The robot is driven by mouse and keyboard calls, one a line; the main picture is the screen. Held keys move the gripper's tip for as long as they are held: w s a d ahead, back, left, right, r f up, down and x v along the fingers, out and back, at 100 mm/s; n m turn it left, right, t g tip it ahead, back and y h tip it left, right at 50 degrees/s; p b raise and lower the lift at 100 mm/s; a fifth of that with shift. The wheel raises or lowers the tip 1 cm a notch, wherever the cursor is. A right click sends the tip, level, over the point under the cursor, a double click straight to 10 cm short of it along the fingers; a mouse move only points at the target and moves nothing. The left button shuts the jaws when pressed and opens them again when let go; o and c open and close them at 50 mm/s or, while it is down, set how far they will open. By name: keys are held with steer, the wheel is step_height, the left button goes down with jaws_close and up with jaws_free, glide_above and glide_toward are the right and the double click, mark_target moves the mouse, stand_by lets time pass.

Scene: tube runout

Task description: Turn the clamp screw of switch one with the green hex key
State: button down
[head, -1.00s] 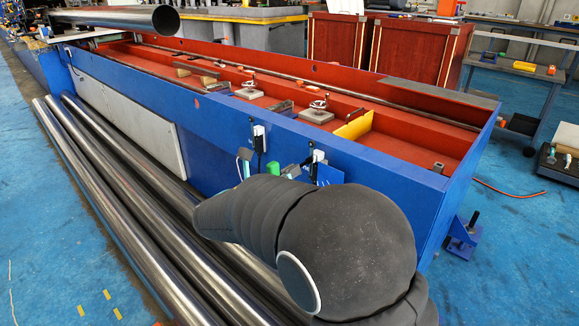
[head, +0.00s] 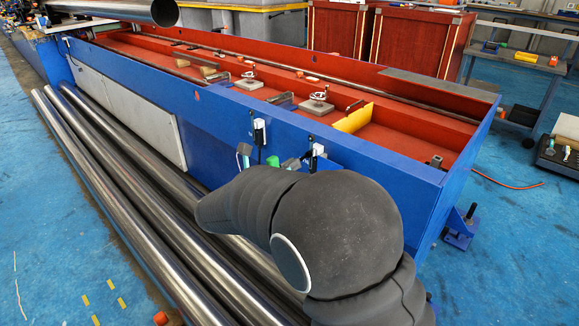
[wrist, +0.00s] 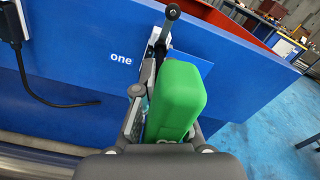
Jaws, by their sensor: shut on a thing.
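My gripper (wrist: 166,112) is shut on the green hex key (wrist: 178,98); its block-like green handle sits between the fingers. In the head view the green handle (head: 272,161) shows between the grey fingers, most of my gripper hidden behind my arm. Switch one (wrist: 159,42) is a white body with a dark roller lever on the blue wall, just beyond the handle, beside the printed "one". In the head view it appears to be the right-hand switch (head: 314,151). The key's shaft and tip and the clamp screw are hidden or too small to tell, so contact cannot be told.
Another switch (head: 259,132) with a black cable is on the blue wall to the left. Long steel tubes (head: 130,190) lie along the blue trough (head: 215,140). A yellow plate (head: 353,118) stands inside the red trough.

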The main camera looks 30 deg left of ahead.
steer(key=shift+p+v, duration=0.35)
steer(key=shift+v, duration=0.8)
steer(key=p+v, duration=0.1)
steer(key=v, duration=0.3)
steer(key=shift+s+a, duration=0.15)
steer(key=shift+s, duration=0.2)
steer(key=shift+s, duration=0.1)
